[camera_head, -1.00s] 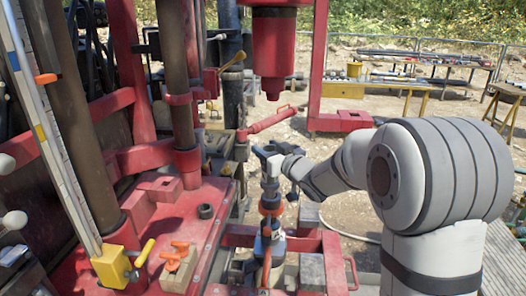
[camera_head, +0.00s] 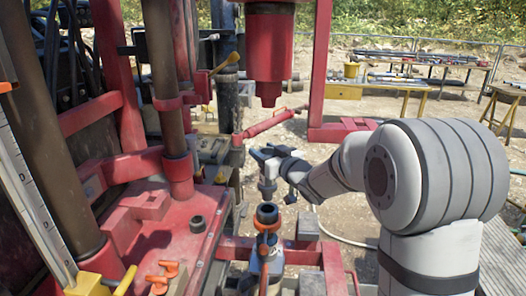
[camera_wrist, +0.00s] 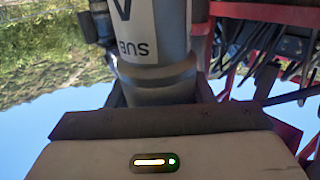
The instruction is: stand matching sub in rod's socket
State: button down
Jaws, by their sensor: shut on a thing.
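My gripper (camera_head: 271,163) is shut on a grey metal sub (camera_wrist: 155,45), whose printed letters read SUB upside down in the wrist view. In the head view the sub's narrow lower end (camera_head: 267,187) points down below the jaws. The rod (camera_head: 266,217) stands upright in front of it, with a dark open socket at its top and an orange band around it. The sub shows above the socket in the picture, apart from it and seemingly farther back. The jaws hide part of the sub.
A red deck (camera_head: 178,238) lies left of the rod, with a dark ring (camera_head: 197,223) on it. A thick red cylinder (camera_head: 268,55) hangs above my gripper. Red frame beams (camera_head: 238,247) surround the rod's foot. Tables with rods (camera_head: 420,75) stand at the back right.

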jog(key=shift+f+b, duration=1.3)
jog(key=shift+f, duration=0.9)
jog(key=shift+f+b, duration=1)
jog(key=shift+f, duration=0.05)
jog(key=shift+f+b, duration=0.6)
jog(key=shift+b, duration=0.05)
jog(key=c, duration=0.6)
grip_release()
jog(key=shift+f, duration=0.1)
jog(key=shift+s+f, duration=0.1)
jog(key=shift+f, duration=0.05)
jog(key=b+v, duration=0.1)
jog(key=v, duration=0.6)
jog(key=shift+s+d, duration=0.3)
